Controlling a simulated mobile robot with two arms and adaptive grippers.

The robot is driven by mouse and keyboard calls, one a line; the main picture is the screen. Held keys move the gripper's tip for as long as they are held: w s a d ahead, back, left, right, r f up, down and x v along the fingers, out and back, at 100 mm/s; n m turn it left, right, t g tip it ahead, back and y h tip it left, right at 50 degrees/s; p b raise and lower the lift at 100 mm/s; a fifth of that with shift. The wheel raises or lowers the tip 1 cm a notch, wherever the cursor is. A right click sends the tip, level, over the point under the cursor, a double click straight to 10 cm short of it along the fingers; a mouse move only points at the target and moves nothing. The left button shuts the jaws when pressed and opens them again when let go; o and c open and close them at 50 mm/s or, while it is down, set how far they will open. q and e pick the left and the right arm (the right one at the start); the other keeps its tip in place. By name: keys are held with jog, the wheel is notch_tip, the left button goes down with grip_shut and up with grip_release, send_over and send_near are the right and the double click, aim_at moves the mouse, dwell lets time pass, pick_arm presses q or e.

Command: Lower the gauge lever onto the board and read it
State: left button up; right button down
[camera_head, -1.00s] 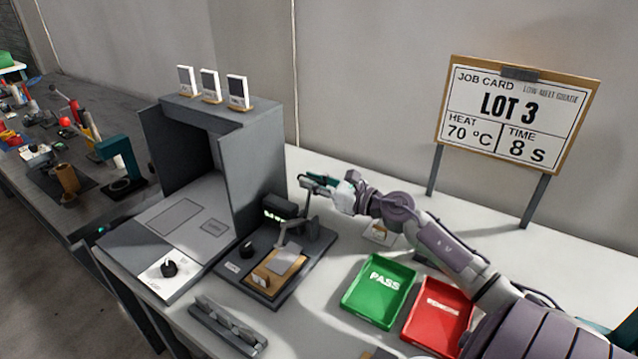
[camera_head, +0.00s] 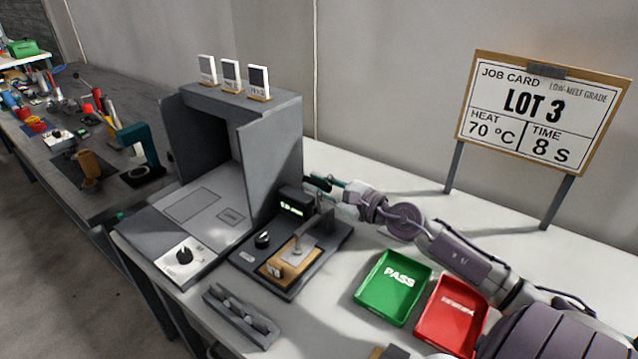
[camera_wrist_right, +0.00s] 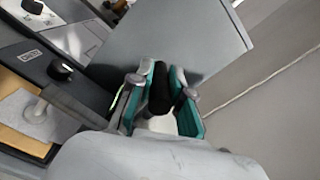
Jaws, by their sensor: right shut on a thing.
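The gauge (camera_head: 262,262) is a dark base plate with a small lit display (camera_head: 296,208) and a black knob (camera_head: 262,240). A tan board (camera_head: 276,271) with a grey patch (camera_head: 297,257) lies on it. The grey lever (camera_head: 312,232) reaches over the patch; its round foot (camera_wrist_right: 38,110) is at the patch, but I cannot tell if it touches. My right gripper (camera_head: 322,184) is behind the display, shut on the lever's black grip, which also shows between the teal fingers in the wrist view (camera_wrist_right: 160,90). The display's digits are too small to read. My left gripper is not in view.
A grey open-fronted booth (camera_head: 272,160) stands just left of the gripper. A green PASS tray (camera_head: 380,305) and a red tray (camera_head: 440,325) sit at right. A grey rack (camera_head: 240,318) lies in front. A job card (camera_head: 545,110) reads LOT 3, 70 °C, 8 s.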

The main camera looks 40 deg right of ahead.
jog(key=shift+f, duration=0.1)
jog(key=c, duration=1.1)
grip_release()
jog(key=shift+s, duration=0.1)
jog(key=v, duration=1.2)
jog(key=shift+r, duration=0.2)
